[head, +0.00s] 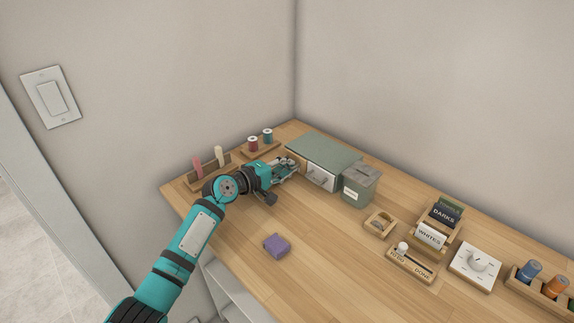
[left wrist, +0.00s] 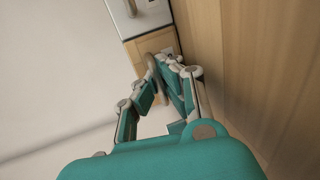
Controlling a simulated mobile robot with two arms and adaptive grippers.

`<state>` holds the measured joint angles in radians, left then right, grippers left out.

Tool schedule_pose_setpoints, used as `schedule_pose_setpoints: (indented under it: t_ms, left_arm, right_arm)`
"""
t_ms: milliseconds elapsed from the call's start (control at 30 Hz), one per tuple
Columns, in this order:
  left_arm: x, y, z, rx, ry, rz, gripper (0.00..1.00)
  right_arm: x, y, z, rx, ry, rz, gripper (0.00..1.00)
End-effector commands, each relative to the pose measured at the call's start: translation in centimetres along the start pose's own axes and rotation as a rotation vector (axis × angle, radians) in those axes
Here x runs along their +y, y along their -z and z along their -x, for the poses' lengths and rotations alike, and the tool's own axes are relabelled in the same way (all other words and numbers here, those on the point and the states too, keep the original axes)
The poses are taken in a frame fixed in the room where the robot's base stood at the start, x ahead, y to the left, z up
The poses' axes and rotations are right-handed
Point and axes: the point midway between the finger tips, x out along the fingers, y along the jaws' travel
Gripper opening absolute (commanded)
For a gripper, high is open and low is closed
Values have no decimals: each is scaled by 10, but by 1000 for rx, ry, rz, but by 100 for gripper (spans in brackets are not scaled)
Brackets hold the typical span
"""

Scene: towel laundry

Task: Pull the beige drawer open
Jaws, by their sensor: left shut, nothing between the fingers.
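A small cabinet with a grey-green top (head: 324,150) stands against the back wall. Its front carries a white drawer (head: 319,179) with a bar handle. The beige drawer (left wrist: 146,45) is beside the white one in the left wrist view and looks closed. Its curved handle (left wrist: 150,66) sticks out by my fingertips. My left gripper (head: 291,164) is at the cabinet's left front; it also shows in the left wrist view (left wrist: 172,62). Its fingers are shut with nothing between them, close beside the handle; I cannot tell whether they touch it. In the head view the gripper hides most of the beige drawer.
A grey-green lidded bin (head: 359,187) stands right of the cabinet. A purple block (head: 277,245) lies on the wooden counter (head: 330,250). Spools (head: 260,140) and an upright-piece rack (head: 208,170) are at the left back. Label holders (head: 432,236) and a dial (head: 476,264) are at right.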

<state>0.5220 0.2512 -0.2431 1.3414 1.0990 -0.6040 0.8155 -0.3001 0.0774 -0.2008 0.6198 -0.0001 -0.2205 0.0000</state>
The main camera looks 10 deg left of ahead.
Motion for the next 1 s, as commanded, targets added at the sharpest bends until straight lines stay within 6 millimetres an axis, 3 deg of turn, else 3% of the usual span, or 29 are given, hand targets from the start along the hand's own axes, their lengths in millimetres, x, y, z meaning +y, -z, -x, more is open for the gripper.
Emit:
schedule_pose_setpoints:
  t_ms: [233,400,733,867,1000]
  left_arm:
    - [-9,1,50,2,3,2,0]
    - [-14,0,71,1,0,1,0]
    - [-14,1,72,1,-2,1,0]
    - [-15,0,72,1,-1,1,17]
    - [-15,0,72,1,-1,1,17]
  right_arm:
    - [-1,2,20,0,2,0,51]
    - [-1,2,24,-1,2,0,51]
    - [2,1,23,-1,-2,1,51]
    - [4,1,23,-1,-4,1,51]
    - [4,1,23,-1,-4,1,51]
